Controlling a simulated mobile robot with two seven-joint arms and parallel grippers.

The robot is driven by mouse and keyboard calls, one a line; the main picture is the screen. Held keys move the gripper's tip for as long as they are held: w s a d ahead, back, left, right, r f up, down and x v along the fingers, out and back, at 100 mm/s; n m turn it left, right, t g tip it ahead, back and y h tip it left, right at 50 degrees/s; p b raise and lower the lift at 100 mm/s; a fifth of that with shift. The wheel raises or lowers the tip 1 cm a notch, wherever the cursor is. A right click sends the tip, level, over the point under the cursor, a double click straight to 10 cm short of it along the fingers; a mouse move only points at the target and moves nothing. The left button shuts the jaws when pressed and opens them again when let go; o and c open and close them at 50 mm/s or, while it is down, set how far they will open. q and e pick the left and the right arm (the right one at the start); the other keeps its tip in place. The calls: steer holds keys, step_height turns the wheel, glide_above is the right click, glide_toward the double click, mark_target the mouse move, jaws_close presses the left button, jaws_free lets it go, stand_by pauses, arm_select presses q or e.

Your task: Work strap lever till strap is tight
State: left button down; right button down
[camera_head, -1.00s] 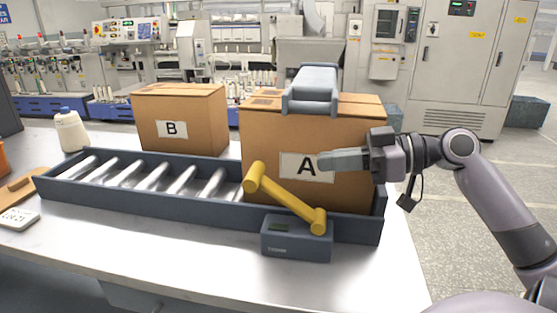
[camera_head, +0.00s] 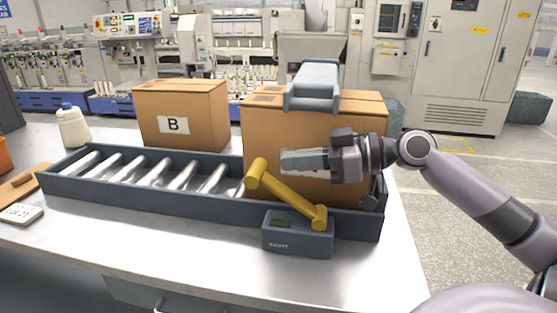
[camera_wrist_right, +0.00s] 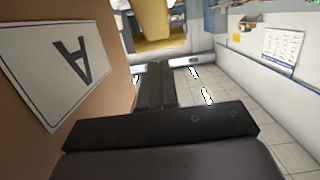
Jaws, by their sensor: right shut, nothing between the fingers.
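The yellow lever (camera_head: 287,194) rises up and left from its pivot on the dark ratchet block (camera_head: 298,236). The block has a small dark green window and lettering that seems to read TIGHT. Box A (camera_head: 350,110) stands at the right end of the tray, with a grey strap piece (camera_head: 313,85) over its top. My right gripper (camera_head: 284,161) is shut and empty in front of box A, hiding its label. Its tips are just above and right of the lever's upper end, seemingly apart from it. The right wrist view shows the fingers (camera_wrist_right: 155,85), the lever (camera_wrist_right: 150,20) and the label (camera_wrist_right: 60,70).
The roller tray (camera_head: 150,198) runs left along the table (camera_head: 150,252). Box B (camera_head: 180,117) stands behind it. A white bottle (camera_head: 72,125) and a small white device (camera_head: 19,214) are at the left. The table front is clear.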

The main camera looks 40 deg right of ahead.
mark_target(278, 184)
arm_select(q)
steer(key=shift+a, duration=0.1)
arm_select(e)
steer(key=shift+x, duration=1.75)
arm_select(q)
steer(key=shift+s, duration=0.1)
arm_select(e)
steer(key=shift+f, duration=0.1)
arm_select(q)
steer(key=shift+r, duration=0.15)
